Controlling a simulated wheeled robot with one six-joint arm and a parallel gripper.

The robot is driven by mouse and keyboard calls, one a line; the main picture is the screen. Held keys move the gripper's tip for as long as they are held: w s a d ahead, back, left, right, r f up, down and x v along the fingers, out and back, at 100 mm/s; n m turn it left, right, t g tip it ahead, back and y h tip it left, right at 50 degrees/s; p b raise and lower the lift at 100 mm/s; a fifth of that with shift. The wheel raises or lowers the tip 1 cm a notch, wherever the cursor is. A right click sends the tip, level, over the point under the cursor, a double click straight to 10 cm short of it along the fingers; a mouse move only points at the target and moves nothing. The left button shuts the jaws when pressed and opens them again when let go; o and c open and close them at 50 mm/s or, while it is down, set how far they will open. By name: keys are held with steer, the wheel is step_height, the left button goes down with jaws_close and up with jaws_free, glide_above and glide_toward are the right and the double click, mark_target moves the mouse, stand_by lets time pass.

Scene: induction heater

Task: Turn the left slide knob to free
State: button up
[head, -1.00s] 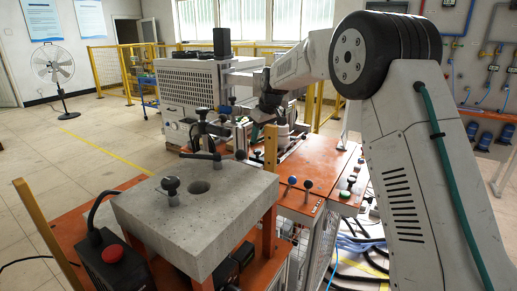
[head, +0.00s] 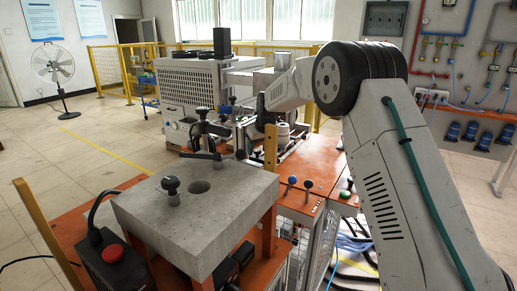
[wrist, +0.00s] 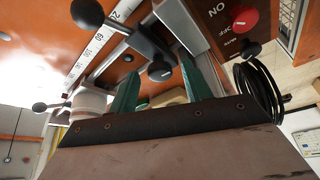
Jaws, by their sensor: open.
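The wrist view looks steeply at the heater bench, with its panel lettering turned over. My gripper (wrist: 160,88) shows there as two green fingers standing apart, with nothing between them. A black slide lever with a round knob (wrist: 160,70) lies just beyond the fingertips, beside a white scale with numbers (wrist: 98,47). Other black ball knobs show at the top left (wrist: 88,12) and far left (wrist: 40,107). I cannot tell which one is the left slide knob. In the head view my forearm reaches to the orange bench (head: 325,170); my fingertips cannot be made out there.
A red rotary switch (wrist: 243,18) on a dark panel and a coiled black cable (wrist: 258,90) lie right of my fingers. A white cylinder (wrist: 90,103) stands left of them. In the head view a grey block (head: 235,205) with upright levers stands in front.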

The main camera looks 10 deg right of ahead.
steer(key=c, duration=1)
steer(key=shift+o, duration=0.2)
steer(key=shift+n+y, duration=0.3)
steer(key=shift+n, duration=0.5)
steer(key=o, duration=1)
steer(key=shift+c, duration=0.2)
steer(key=v, duration=0.7)
steer(key=shift+d+r, duration=0.15)
steer(key=shift+r, duration=0.2)
steer(key=shift+s, duration=0.1)
